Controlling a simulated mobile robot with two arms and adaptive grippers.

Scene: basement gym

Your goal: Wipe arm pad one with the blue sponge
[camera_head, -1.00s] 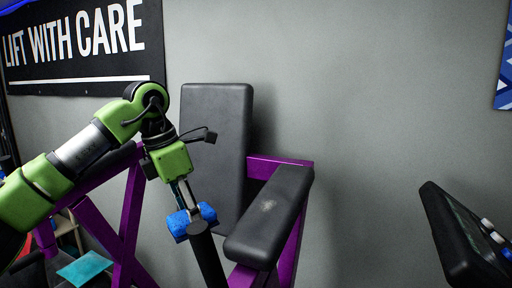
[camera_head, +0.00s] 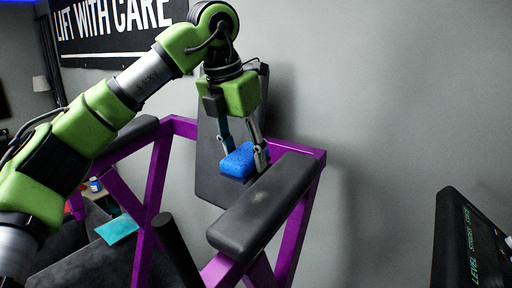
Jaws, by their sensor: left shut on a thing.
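My left gripper (camera_head: 241,150) comes in from the left, pointing down, and is shut on the blue sponge (camera_head: 238,161). It holds the sponge just left of and behind a black arm pad (camera_head: 262,208) on a purple frame. A pale scuffed patch shows on top of this pad. In the picture the sponge's lower right side is close to the pad's far left edge; I cannot tell whether they touch. A second dark pad (camera_head: 137,133) is at the left, partly behind my arm. No label shows which pad is number one. My right gripper is not in view.
The purple frame (camera_head: 160,170) surrounds the pads, with a black backrest (camera_head: 208,179) behind the sponge. A black post (camera_head: 176,245) rises at the front. A teal cloth (camera_head: 117,229) lies at lower left. A dark display (camera_head: 468,242) stands at right. Grey wall lies behind.

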